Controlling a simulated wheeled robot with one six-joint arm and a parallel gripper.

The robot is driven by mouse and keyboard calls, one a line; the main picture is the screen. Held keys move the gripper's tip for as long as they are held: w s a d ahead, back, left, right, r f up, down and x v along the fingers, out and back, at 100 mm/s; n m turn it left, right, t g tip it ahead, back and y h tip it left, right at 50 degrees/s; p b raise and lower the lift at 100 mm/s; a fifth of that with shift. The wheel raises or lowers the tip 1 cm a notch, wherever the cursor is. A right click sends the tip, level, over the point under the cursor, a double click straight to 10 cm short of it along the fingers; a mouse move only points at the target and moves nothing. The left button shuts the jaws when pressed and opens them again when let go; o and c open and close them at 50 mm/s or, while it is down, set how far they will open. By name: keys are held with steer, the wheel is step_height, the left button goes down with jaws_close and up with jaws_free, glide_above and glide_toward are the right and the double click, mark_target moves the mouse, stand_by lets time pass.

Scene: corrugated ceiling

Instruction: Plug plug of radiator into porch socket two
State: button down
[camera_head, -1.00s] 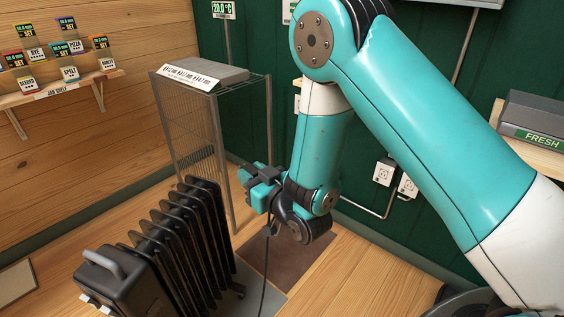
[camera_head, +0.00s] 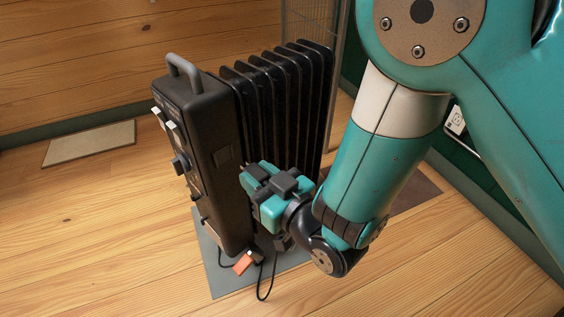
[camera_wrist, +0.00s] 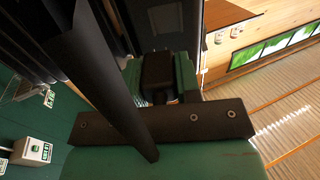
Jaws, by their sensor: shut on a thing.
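The black finned radiator (camera_head: 286,95) stands upright on a grey mat in the head view, its control panel facing left. My gripper (camera_head: 268,187) is beside its right side and overlaps it in the picture. In the wrist view my gripper (camera_wrist: 160,80) is shut on a small black block, which looks like the plug (camera_wrist: 157,70). The black cord (camera_head: 262,285) loops on the floor below my gripper; its upper end is hidden behind my wrist. A white socket plate (camera_head: 456,120) shows partly at the right, behind my arm; which socket it is I cannot tell.
An orange tag (camera_head: 243,263) lies at the radiator's foot by the cord. A pale mat (camera_head: 90,143) lies at the left wall. A wire rack (camera_head: 312,22) stands behind the radiator. The wooden floor at front left is clear.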

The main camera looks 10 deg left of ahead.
mark_target(222, 156)
steer(key=shift+s+a+f, duration=0.3)
steer(key=shift+a+f, duration=0.05)
steer(key=shift+f, duration=0.05)
steer(key=shift+p+x, duration=1.65)
steer(key=shift+x, duration=1.1)
steer(key=shift+w+a+r+p, duration=0.1)
steer(key=shift+w+a+p, duration=0.3)
steer(key=shift+p, duration=0.4)
steer(key=c, duration=0.7)
jaws_free()
steer(key=shift+c, duration=0.2)
steer(key=shift+s, duration=0.2)
